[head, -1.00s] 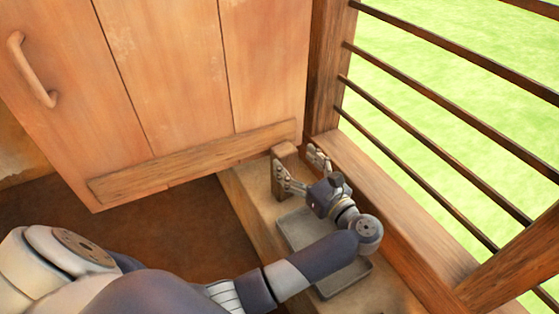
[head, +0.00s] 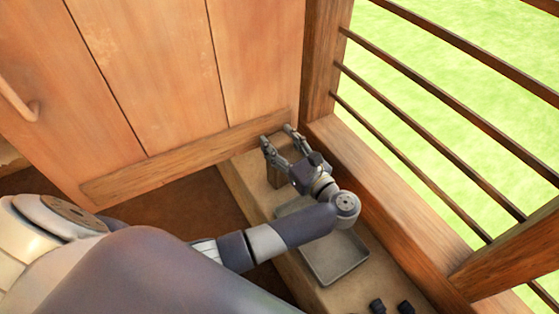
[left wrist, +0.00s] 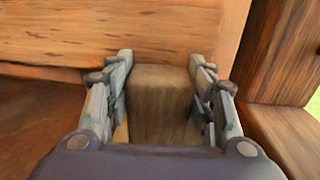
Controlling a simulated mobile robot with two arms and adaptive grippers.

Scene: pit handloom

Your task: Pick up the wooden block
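The wooden block (head: 275,176) stands upright on the ledge near the corner by the panelled wood. In the left wrist view the block (left wrist: 161,105) is brown, with a flat top, and fills the space between the fingers. Part of the block is hidden behind the fingers in the head view. My right gripper does not show.
A shallow grey tray (head: 336,262) lies on the ledge (head: 243,185) under my left forearm. Two small dark things (head: 391,306) show at the bottom edge. A wooden rail (head: 395,225) with bars runs along the right. Panelled wood (head: 190,80) stands close behind the block.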

